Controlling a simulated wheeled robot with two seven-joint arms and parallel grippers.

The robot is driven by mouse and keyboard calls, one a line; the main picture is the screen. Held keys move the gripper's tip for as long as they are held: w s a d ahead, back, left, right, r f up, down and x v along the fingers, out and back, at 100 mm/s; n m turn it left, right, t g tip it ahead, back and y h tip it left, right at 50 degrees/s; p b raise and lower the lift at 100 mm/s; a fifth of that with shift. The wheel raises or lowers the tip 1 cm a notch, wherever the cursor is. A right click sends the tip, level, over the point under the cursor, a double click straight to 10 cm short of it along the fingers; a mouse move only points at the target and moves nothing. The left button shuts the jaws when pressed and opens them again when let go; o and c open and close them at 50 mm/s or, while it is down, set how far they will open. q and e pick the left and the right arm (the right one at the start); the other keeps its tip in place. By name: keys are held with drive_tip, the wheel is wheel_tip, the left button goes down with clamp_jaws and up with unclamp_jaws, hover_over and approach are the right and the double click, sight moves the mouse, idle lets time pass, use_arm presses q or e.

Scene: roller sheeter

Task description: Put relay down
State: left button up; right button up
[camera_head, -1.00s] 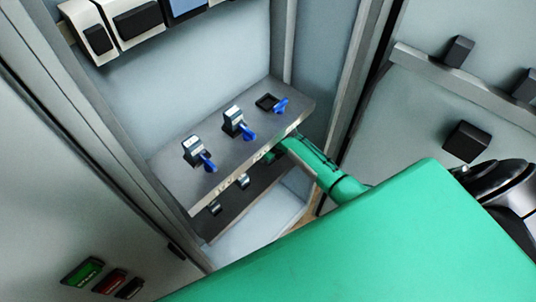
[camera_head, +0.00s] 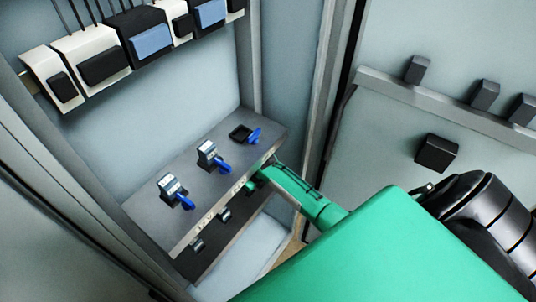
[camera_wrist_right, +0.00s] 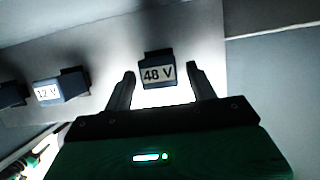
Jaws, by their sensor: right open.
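In the head view a dark upper shelf (camera_head: 207,187) carries two relays with blue levers, a left one (camera_head: 170,187) and a middle one (camera_head: 208,154), and an empty black socket (camera_head: 240,133) with a blue lever at right. My green right gripper (camera_head: 251,183) reaches in from the right at the lower tier under this shelf; its tips are hard to see there. In the right wrist view the gripper (camera_wrist_right: 160,72) is open, with a relay labelled 48 V (camera_wrist_right: 158,75) between its fingers and gaps on both sides. My left gripper is out of view.
A 12 V relay (camera_wrist_right: 62,88) stands left of the 48 V one. Lower-tier parts (camera_head: 197,245) show under the shelf. White and blue modules (camera_head: 95,62) hang above. Cabinet walls flank the shelf; a right-hand panel carries black blocks (camera_head: 437,153).

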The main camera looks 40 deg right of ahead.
drive_tip(key=s+d, duration=0.3)
drive_tip(key=s, duration=0.7)
drive_tip(key=shift+s+d+b, duration=0.3)
drive_tip(key=shift+d+b, duration=0.05)
drive_tip(key=shift+d, duration=0.05)
drive_tip(key=s+a+f+n+g+h, duration=0.1)
drive_tip(key=s+f+n, duration=0.75)
drive_tip(key=f, duration=0.25)
drive_tip(key=s+a+f+n+g, duration=0.1)
drive_tip(key=s+f+n, duration=0.75)
drive_tip(key=f, duration=0.35)
drive_tip(key=s+a+f+n, duration=0.2)
drive_tip(key=s+f+n, duration=0.1)
drive_tip(key=s+n, duration=0.3)
drive_tip(key=s+a+f+n, duration=0.2)
drive_tip(key=s+f+n, duration=0.2)
drive_tip(key=s, duration=0.7)
drive_tip(key=s+a+f+n+g, duration=0.1)
drive_tip(key=s+a+f+n, duration=0.1)
drive_tip(key=s+n, duration=0.5)
drive_tip(key=shift+s+f+n, duration=0.4)
drive_tip(key=shift+s+f, duration=0.25)
drive_tip(key=shift+f, duration=0.15)
drive_tip(key=shift+o, duration=0.4)
